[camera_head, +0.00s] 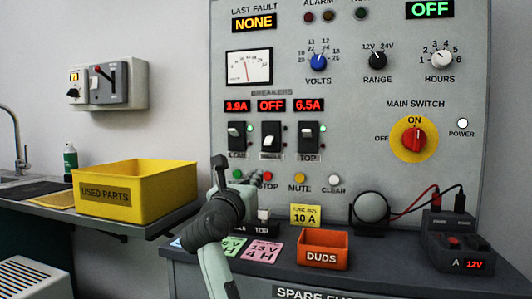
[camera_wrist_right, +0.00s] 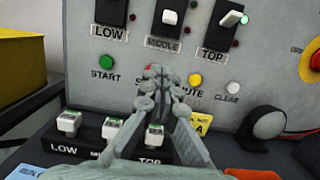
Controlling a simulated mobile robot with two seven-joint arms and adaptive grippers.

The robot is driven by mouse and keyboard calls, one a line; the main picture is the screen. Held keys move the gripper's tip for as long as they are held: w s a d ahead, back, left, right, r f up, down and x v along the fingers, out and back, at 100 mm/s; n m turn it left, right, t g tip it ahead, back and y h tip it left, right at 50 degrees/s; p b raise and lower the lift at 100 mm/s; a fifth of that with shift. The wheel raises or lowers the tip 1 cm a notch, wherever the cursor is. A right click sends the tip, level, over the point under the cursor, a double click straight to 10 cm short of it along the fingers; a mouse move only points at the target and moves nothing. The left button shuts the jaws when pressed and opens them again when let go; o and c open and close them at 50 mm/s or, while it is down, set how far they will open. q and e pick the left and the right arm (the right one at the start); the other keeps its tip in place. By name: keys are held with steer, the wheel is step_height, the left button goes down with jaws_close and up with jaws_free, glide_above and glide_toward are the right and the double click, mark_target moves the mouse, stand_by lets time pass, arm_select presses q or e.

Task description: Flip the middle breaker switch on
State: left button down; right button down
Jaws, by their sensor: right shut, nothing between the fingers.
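The middle breaker (camera_head: 271,138) is a black switch on the grey panel under a red display reading OFF. Its white lever sits low in the head view; the breaker also shows at the top of the wrist view (camera_wrist_right: 171,18). The LOW breaker (camera_head: 237,138) reads 3.9A and the TOP breaker (camera_head: 308,139) reads 6.5A, both with levers up. My right gripper (camera_head: 219,162) is shut and empty, apart from the middle breaker, to its lower left in the head view. In the wrist view its fingertips (camera_wrist_right: 154,72) show below the middle breaker, hiding part of the STOP button. My left gripper is not in view.
Below the breakers are START (camera_wrist_right: 106,62), STOP, MUTE (camera_head: 299,178) and CLEAR (camera_head: 334,180) buttons. An orange DUDS bin (camera_head: 323,250), a round grey lamp-like part (camera_head: 370,207) and a meter with red and black leads (camera_head: 455,245) stand on the ledge. A yellow bin (camera_head: 135,190) is left.

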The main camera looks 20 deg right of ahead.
mark_target(270, 148)
steer(key=shift+w, duration=0.1)
